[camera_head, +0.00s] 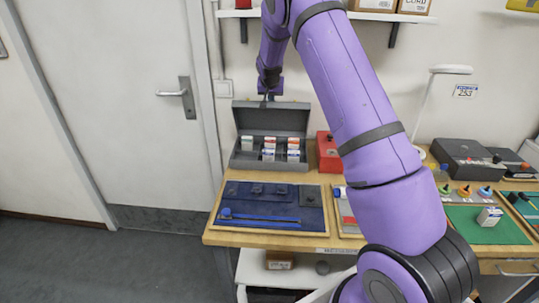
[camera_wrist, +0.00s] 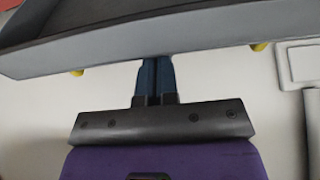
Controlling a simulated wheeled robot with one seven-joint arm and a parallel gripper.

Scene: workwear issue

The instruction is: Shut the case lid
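The grey case (camera_head: 265,158) stands at the back left of the wooden table with several small boxes inside. Its lid (camera_head: 272,118) is open and stands up toward the wall. My gripper (camera_head: 268,98) is at the lid's top edge, at or just behind it; I cannot tell in this view whether it touches. In the wrist view, the grey lid (camera_wrist: 200,32) spans the top of the picture. The fingers of my gripper (camera_wrist: 155,62) are close together there, and their tips end at the lid's edge. Nothing shows between them.
A blue mat (camera_head: 270,200) with tools lies in front of the case. A red box (camera_head: 328,150) stands to its right, partly behind my arm. The wall (camera_head: 80,20) is close behind, with a shelf (camera_head: 400,17) above. A door with a handle (camera_head: 174,93) is at left.

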